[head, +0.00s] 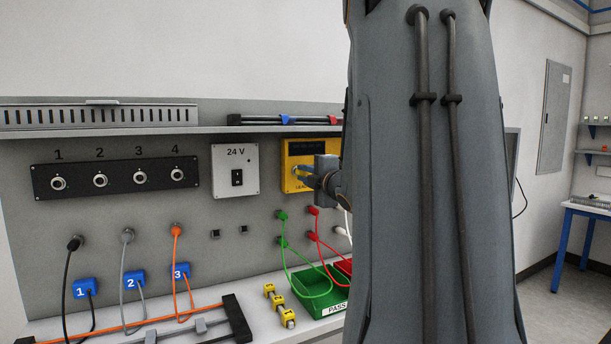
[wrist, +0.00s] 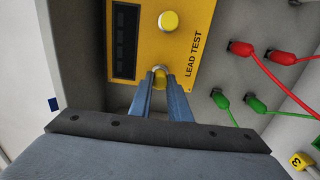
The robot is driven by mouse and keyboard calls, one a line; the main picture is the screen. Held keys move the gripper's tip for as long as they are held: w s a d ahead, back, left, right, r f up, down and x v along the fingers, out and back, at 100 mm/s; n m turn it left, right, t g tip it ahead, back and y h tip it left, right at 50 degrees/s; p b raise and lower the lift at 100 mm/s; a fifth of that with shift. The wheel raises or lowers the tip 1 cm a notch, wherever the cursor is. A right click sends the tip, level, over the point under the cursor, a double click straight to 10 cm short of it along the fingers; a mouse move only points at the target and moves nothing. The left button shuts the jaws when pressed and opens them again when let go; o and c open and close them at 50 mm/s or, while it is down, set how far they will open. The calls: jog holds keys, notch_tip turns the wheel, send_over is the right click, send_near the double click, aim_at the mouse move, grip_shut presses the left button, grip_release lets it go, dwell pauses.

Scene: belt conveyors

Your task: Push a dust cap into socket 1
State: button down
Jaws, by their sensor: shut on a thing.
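Socket 1 (head: 58,183) is the leftmost round metal socket on the black panel (head: 120,178), under the figure 1. Its face shows uncovered. My gripper (head: 305,176) is in front of the yellow LEAD TEST box (head: 298,150), to the right of the panel. In the wrist view my gripper (wrist: 160,86) is shut on a small yellow cap (wrist: 160,74), which looks like a dust cap. The cap is at the box face; I cannot tell whether it is seated there or clear of it. A second round yellow cap (wrist: 168,21) is on the same box.
A 24 V switch box (head: 235,170) stands between the panel and the yellow box. A shelf (head: 200,129) runs above. Black, grey and orange leads hang below the panel. A green tray (head: 310,300) lies below.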

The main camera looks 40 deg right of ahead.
jog(key=shift+w+d, duration=0.1)
jog(key=shift+w, duration=0.3)
dwell(0.3)
jog(key=c, duration=1.6)
grip_release()
jog(key=shift+s, duration=0.1)
jog(key=b+v, duration=0.2)
jog(key=v, duration=0.5)
jog(key=shift+s, duration=0.3)
